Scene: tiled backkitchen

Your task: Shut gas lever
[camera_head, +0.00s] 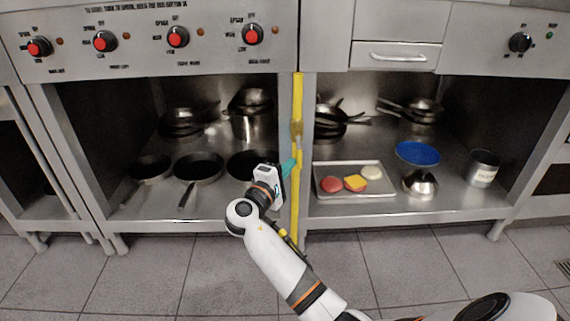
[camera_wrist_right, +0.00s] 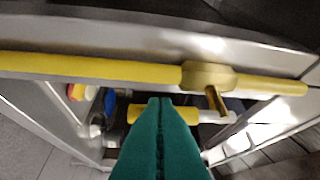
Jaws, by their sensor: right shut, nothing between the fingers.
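A yellow gas pipe (camera_head: 297,88) runs upright between the two cabinet bays, with a valve body (camera_head: 296,130) on it. In the right wrist view the pipe (camera_wrist_right: 80,67) lies across the picture, and a short stem (camera_wrist_right: 216,101) sticks out of the valve body (camera_wrist_right: 207,75). The lever, with a yellow grip (camera_wrist_right: 137,114) and a pale metal part (camera_wrist_right: 212,116), runs roughly along the pipe. My right gripper (camera_head: 293,161) has teal fingers, shut and empty. Its fingertips (camera_wrist_right: 160,101) overlap the lever's grip; I cannot tell whether they touch. My left gripper is not in view.
Left of the pipe, pans (camera_head: 199,167) and pots fill the bay. To the right are a tray (camera_head: 330,195) of food pieces, a blue plate (camera_head: 417,153) and a metal pot (camera_head: 482,168). Red-knobbed controls (camera_head: 178,37) are above. The tiled floor in front is clear.

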